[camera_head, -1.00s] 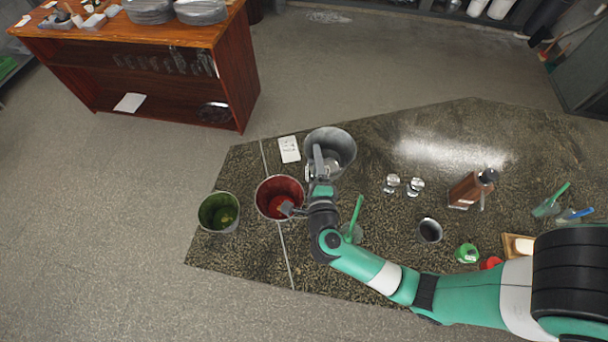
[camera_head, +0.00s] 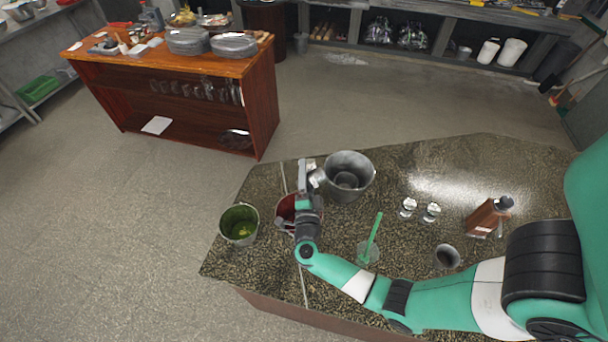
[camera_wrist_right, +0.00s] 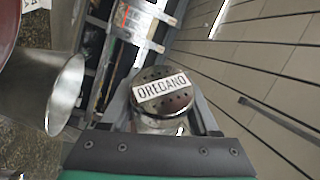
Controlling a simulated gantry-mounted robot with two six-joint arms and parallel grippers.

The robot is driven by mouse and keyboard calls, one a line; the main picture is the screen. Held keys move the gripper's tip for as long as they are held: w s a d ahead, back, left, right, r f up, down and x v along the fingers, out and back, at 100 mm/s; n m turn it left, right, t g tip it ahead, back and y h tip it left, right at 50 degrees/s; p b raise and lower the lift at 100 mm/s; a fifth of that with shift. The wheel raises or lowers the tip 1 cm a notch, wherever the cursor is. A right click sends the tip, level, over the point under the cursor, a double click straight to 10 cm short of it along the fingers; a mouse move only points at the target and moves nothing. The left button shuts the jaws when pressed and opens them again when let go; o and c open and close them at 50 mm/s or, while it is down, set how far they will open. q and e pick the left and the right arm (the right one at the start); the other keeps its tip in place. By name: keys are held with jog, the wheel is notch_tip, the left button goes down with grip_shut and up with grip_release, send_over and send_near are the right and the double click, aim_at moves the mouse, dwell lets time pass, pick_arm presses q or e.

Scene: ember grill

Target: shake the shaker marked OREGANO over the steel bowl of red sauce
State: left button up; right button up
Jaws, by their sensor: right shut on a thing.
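My right gripper (camera_head: 309,178) is shut on the shaker marked OREGANO. In the right wrist view the shaker's round, perforated metal lid (camera_wrist_right: 162,95) faces the camera, its white label readable, with a finger on each side. The bowl of red sauce (camera_head: 284,208) is under my right wrist in the head view, which hides its right part. A red curved surface, likely this bowl, shows at the top left of the wrist view (camera_wrist_right: 8,25). I cannot tell whether any oregano is falling. My left gripper is out of view.
A large grey metal pot (camera_head: 367,178) stands right of the gripper, close to it. A bowl with green contents (camera_head: 239,224) stands left of the red one.

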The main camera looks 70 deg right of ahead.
notch_tip(320, 180, down, 7)
jog(key=b, duration=0.7)
notch_tip(320, 180, up, 4)
jog(key=p, duration=0.4)
jog(key=shift+r+p, duration=0.15)
jog(key=shift+p, duration=0.15)
notch_tip(320, 180, down, 4)
notch_tip(320, 180, up, 4)
